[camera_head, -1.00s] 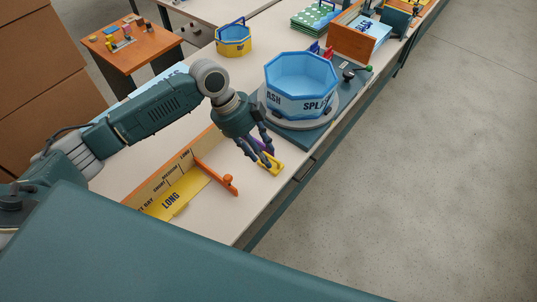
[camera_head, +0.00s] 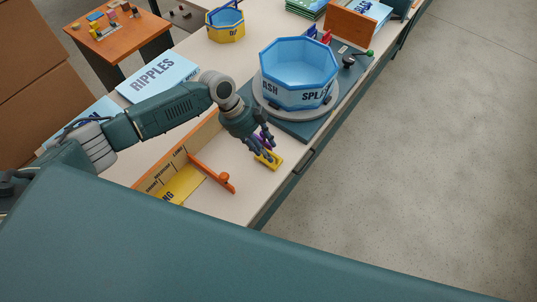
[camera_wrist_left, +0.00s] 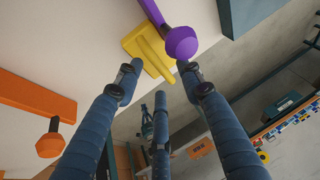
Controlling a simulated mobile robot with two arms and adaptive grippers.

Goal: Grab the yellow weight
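The yellow weight (camera_head: 273,164) lies near the front edge of the long table, a flat yellow piece with a raised bar. It also shows in the left wrist view (camera_wrist_left: 150,48), with its near end close to my fingertips. My left gripper (camera_head: 263,152) is just above it, pointing down. In the left wrist view its three fingers (camera_wrist_left: 158,85) are spread apart, with nothing clasped between them. Whether a finger touches the weight I cannot tell. My right gripper is in neither view.
A purple piece with a knobbed end (camera_wrist_left: 182,42) lies right beside the weight. An orange bar with a knob (camera_head: 213,173) is to the left. A blue octagonal tub (camera_head: 300,62) stands behind. The table's front edge is close.

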